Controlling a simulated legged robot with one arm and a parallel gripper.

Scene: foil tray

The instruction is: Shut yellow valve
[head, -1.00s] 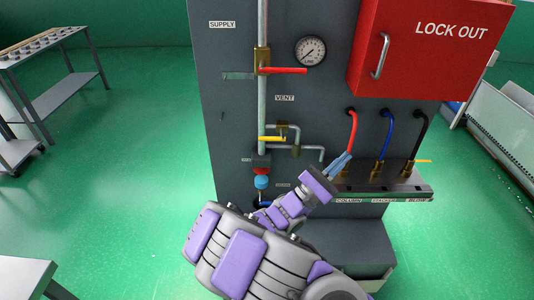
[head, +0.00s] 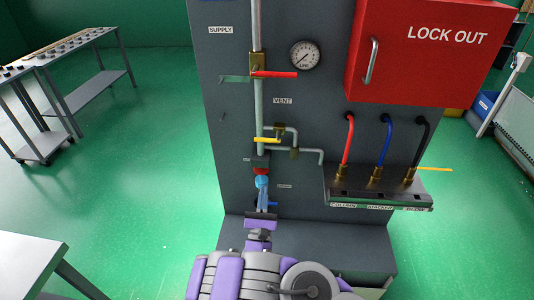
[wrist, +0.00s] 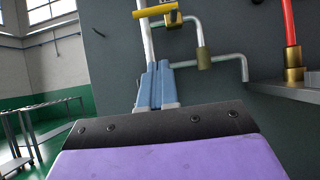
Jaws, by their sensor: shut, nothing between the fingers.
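A yellow lever handle (head: 267,140) lies about level on the thin pipework beside the VENT label, and it also shows at the top of the wrist view (wrist: 155,11). A second, thinner yellow handle (head: 435,169) sticks out to the right from the rightmost brass fitting on the shelf. My gripper (head: 262,184) points up in front of the panel's lower pipe end, below the VENT handle in the picture. In the wrist view its blue fingers (wrist: 157,66) are together and empty, apart from the yellow handle. They partly hide the pipe behind them.
A red lever (head: 274,74) sits higher on the vertical pipe (head: 257,25), left of a gauge (head: 305,55). A metal shelf (head: 350,196) with red, blue and black hoses juts out at right, below a red LOCK OUT box (head: 435,60).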

